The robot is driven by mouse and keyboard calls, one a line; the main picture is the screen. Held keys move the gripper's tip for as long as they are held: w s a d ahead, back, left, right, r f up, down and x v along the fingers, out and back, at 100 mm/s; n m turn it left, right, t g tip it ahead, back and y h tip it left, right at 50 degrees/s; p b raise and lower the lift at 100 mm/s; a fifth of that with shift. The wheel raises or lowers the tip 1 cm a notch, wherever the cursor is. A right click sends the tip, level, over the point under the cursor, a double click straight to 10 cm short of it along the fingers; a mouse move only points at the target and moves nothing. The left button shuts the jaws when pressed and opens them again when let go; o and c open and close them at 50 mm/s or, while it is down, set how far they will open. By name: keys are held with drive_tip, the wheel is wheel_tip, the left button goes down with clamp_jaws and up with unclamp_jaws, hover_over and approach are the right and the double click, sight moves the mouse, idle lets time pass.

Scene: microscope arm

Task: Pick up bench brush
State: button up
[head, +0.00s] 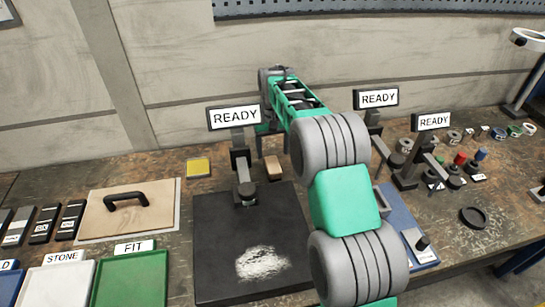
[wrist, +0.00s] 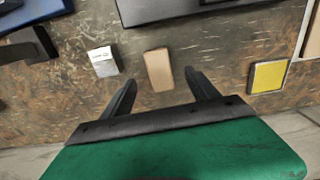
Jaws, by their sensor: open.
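A small tan block (head: 272,167) lies on the bench behind the black mat, and I take it to be the bench brush. No bristles show. In the wrist view the tan block (wrist: 158,70) appears between the two fingers of my gripper (wrist: 160,80). The fingers are apart with nothing between them in contact, and the block looks beyond the tips; the exact gap is hard to tell. In the head view my arm reaches over the bench, and the fingers cannot be made out.
A black mat (head: 215,235) carries a pale dust patch (head: 262,262). A yellow block (head: 199,168) lies left of the tan one. A READY sign stand (head: 240,165) rises close by; the wall (head: 200,70) is behind.

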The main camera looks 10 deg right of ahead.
sight(273, 164)
drive_tip(key=shift+w+a+f, duration=0.1)
drive_tip(key=shift+w+f, duration=0.45)
drive_tip(key=shift+w, duration=0.2)
drive_tip(key=shift+a+f, duration=0.1)
drive_tip(key=shift+f, duration=0.25)
drive_tip(key=f, duration=0.2)
drive_tip(key=f+p, duration=0.1)
drive_tip(key=f, duration=0.1)
drive_tip(key=f+p, duration=0.1)
drive_tip(key=f, duration=0.2)
drive_tip(key=shift+d, duration=0.35)
drive_tip(key=shift+s, duration=0.1)
drive_tip(key=c, duration=1.5)
